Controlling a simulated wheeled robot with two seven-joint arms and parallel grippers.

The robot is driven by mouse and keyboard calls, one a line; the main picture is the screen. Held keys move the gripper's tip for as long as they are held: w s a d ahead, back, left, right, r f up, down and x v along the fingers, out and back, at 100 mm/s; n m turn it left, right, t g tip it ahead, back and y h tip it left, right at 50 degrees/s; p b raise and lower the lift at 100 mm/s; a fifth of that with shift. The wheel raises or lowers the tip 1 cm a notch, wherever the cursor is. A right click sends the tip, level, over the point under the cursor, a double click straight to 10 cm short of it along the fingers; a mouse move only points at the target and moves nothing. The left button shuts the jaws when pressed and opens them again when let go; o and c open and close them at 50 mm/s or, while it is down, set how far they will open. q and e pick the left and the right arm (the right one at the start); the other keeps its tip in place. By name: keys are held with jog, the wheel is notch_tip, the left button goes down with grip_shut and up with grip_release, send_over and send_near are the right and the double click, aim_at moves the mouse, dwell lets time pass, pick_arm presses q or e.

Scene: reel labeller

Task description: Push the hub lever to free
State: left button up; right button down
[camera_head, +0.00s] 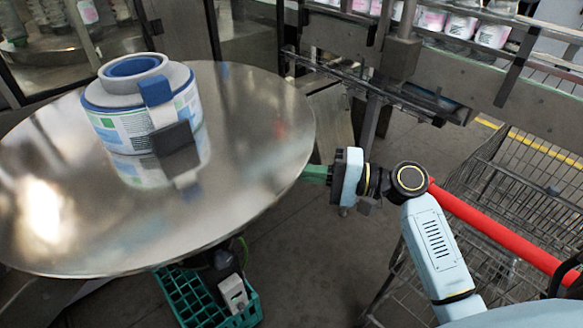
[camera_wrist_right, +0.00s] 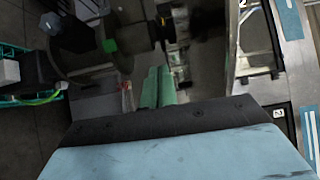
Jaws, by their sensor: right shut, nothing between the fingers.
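The round metal reel plate (camera_head: 255,120) fills the left of the head view. A label reel (camera_head: 105,125) with a blue and grey hub (camera_head: 135,66) sits on it. A blue arm (camera_head: 155,91) stands at the reel's right side, and a dark grey block (camera_head: 172,138) sits below it against the reel's face; I take these for the hub lever, but its setting I cannot tell. My right gripper (camera_head: 315,173) has green fingers, shut and empty, at the plate's right edge, well away from the lever. The fingers also show close together in the wrist view (camera_wrist_right: 158,87). My left gripper is out of view.
A green crate (camera_head: 190,303) stands on the floor below the plate, near a dark unit with a white box (camera_head: 233,294). A wire cart (camera_head: 500,195) with a red handle (camera_head: 500,232) is at right. A conveyor with several white-and-pink containers (camera_head: 460,26) runs behind.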

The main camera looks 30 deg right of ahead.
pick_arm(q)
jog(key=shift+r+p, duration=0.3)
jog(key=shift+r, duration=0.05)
pick_arm(e)
jog(key=x, duration=0.8)
jog(key=shift+a, duration=0.15)
